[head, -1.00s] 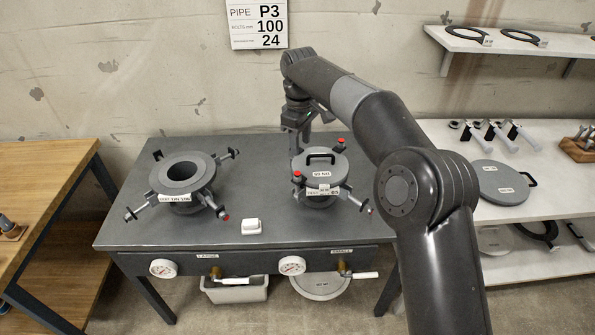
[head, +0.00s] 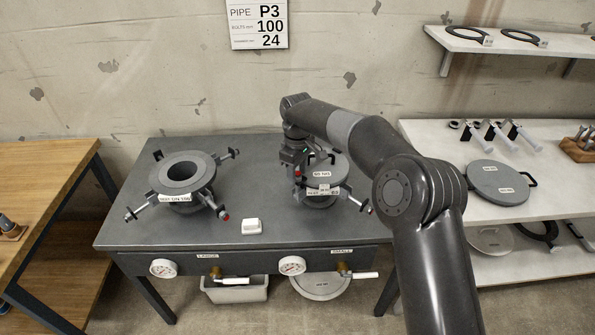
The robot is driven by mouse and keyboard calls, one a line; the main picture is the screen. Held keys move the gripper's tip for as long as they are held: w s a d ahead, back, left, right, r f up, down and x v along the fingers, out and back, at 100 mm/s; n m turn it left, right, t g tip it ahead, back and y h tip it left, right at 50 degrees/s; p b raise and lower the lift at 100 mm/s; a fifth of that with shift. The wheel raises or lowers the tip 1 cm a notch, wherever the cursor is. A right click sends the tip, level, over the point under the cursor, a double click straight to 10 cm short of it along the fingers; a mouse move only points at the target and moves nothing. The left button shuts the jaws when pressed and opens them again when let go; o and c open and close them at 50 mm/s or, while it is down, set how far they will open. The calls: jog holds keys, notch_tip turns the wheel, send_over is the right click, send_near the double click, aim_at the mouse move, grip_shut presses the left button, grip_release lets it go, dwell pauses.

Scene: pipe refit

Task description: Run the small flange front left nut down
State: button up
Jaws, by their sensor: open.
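The small flange (head: 320,201) stands on the right half of the grey bench with a round lid (head: 322,178) on it. My arm hides the far part of the lid. A red-topped nut (head: 298,173) shows at the lid's left front edge. My gripper (head: 297,167) points down right at this nut, with its jaws open. Whether the fingers are around the nut or just above it, I cannot tell. A swung-out bolt (head: 364,207) lies at the flange's front right.
The large flange (head: 182,172), open on top with bolts swung out, stands at the left. A white block (head: 251,227) lies between the flanges. Gauges (head: 291,265) and valve handles line the bench front. A white shelf table (head: 440,150) stands at the right.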

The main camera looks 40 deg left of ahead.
jog(key=shift+c, duration=0.4)
grip_shut()
jog(key=shift+m, duration=2.4)
jog(key=shift+o, duration=0.4)
grip_release()
jog(key=shift+r, duration=0.1)
notch_tip(320, 180, up, 11)
